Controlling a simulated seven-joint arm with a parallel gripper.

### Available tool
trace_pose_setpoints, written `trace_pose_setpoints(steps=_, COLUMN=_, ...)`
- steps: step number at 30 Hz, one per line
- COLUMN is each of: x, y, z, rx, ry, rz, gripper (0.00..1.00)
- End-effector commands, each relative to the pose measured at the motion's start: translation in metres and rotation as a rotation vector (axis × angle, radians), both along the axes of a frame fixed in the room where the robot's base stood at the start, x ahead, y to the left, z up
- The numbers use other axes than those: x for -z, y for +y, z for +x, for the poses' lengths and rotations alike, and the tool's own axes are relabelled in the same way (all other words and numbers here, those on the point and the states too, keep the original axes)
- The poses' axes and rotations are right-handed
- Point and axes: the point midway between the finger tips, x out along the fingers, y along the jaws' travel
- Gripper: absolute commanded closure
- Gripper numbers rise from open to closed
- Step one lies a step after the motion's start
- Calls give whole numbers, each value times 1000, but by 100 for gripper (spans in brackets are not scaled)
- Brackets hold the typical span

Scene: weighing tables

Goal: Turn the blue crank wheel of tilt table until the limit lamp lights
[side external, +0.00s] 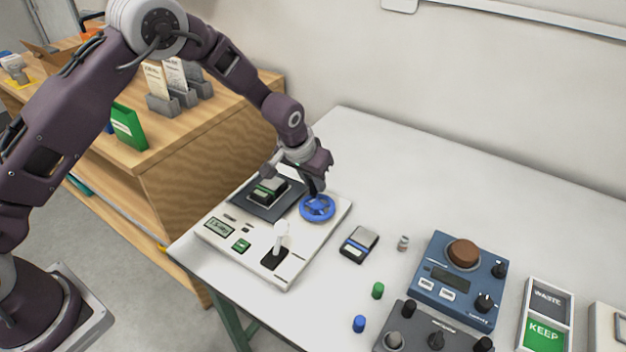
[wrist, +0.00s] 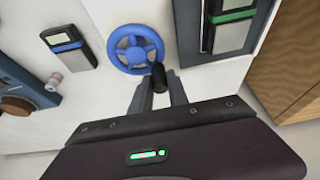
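The tilt table (side external: 228,255) is a white unit with a dark plate (side external: 262,207) carrying a green-and-black block (side external: 268,190). Its blue crank wheel (side external: 318,208) lies flat at the right corner; it also shows in the wrist view (wrist: 126,37). A black handle (wrist: 158,74) stands at the wheel's rim. My gripper (side external: 316,190) is over the wheel, pointing down. In the wrist view its two fingers (wrist: 159,88) flank the handle closely and appear shut on it. I cannot make out a lit limit lamp.
The tilt table also carries a display (side external: 218,228), a green button (side external: 241,246) and a white-knobbed lever (side external: 281,228). To the right are a small scale (side external: 359,244), a metal weight (side external: 403,243) and a blue device (side external: 440,297). The white table behind is clear.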

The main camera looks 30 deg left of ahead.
Motion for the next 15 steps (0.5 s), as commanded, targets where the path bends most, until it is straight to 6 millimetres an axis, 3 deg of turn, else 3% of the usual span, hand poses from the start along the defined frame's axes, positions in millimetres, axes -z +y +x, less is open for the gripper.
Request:
trace_pose_setpoints(steps=1, x=0, y=0, z=0, rx=0, ry=1, rz=0, gripper=69)
trace_pose_setpoints(steps=3, x=0, y=0, z=0, rx=0, ry=1, rz=0, gripper=58)
trace_pose_setpoints(steps=11, x=0, y=0, z=0, rx=-1, ry=0, rz=0, gripper=58)
trace_pose_setpoints(steps=15, x=-17, y=0, z=-6, rx=-1, ry=-3, rz=0, gripper=58)
